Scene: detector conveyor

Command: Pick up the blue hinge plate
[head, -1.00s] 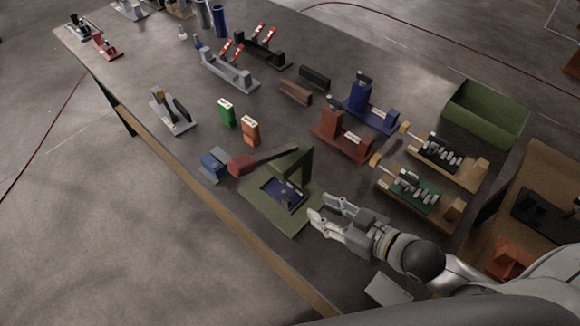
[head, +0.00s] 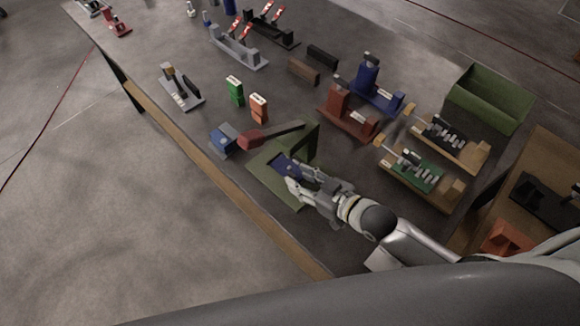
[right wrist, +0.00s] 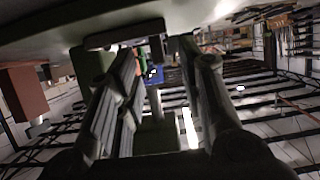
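The blue hinge plate (head: 284,166) lies on a flat green fixture (head: 264,176) near the table's front edge. An upright green bracket (head: 312,143) stands at its far right side. My right gripper (head: 298,178) is over the right part of the fixture, its fingertips at the plate's near right edge and partly hiding it. The fingers are apart; I cannot tell whether they touch the plate. In the right wrist view the two fingers (right wrist: 160,70) also show apart, with a small blue patch between their tips that I cannot identify for sure. My left gripper is not in view.
A red-and-blue lever device (head: 252,138) stands left of the fixture. Green (head: 235,91) and orange (head: 258,107) boxes stand behind. A red-brown block fixture (head: 343,116) and a wooden stand with a green board (head: 418,174) are to the right. An open green bin (head: 490,100) is at far right.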

